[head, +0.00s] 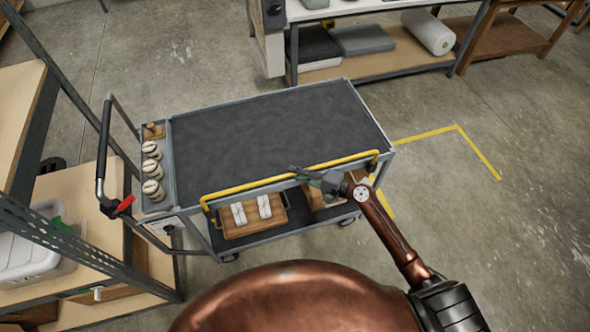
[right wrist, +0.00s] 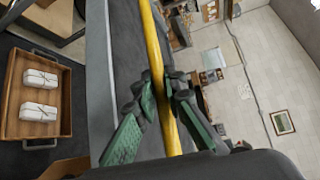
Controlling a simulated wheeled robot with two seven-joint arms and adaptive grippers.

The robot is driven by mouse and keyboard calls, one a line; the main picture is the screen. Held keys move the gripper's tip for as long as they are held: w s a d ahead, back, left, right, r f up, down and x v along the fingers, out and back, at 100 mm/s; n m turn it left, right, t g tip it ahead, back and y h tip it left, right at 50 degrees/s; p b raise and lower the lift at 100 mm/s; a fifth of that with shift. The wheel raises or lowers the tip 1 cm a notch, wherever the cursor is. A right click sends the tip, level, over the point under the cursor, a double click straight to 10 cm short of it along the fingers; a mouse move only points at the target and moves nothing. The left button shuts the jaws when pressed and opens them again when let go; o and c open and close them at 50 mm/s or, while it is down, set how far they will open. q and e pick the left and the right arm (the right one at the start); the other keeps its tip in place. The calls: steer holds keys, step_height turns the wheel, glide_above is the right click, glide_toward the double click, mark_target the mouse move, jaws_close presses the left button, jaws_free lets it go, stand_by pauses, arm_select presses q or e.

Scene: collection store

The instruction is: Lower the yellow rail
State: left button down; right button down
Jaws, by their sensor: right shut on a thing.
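The yellow rail (head: 290,176) runs along the near long side of the grey cart (head: 270,122). It stands a little above the edge of the cart's dark top and bends down at both ends. My right gripper (head: 312,174) is at the rail, right of its middle. In the right wrist view the rail (right wrist: 154,50) passes between the two green-padded fingers (right wrist: 166,92), which are shut on it. My left gripper is in neither view.
The cart's top is bare. Its left-end tray (head: 160,200) holds several round pale objects beside a black handle with a red lever (head: 125,204). A wooden tray (head: 252,228) with two white bundles sits on the lower shelf. Shelving (head: 60,240) stands close at left.

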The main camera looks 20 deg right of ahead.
step_height(320, 180, down, 2)
steer(key=shift+f+b, duration=0.2)
steer(key=shift+b, duration=0.3)
steer(key=c, duration=2)
jaws_free()
steer(key=shift+o, duration=0.2)
steer(key=shift+d, duration=0.1)
steer(key=v, duration=1.2)
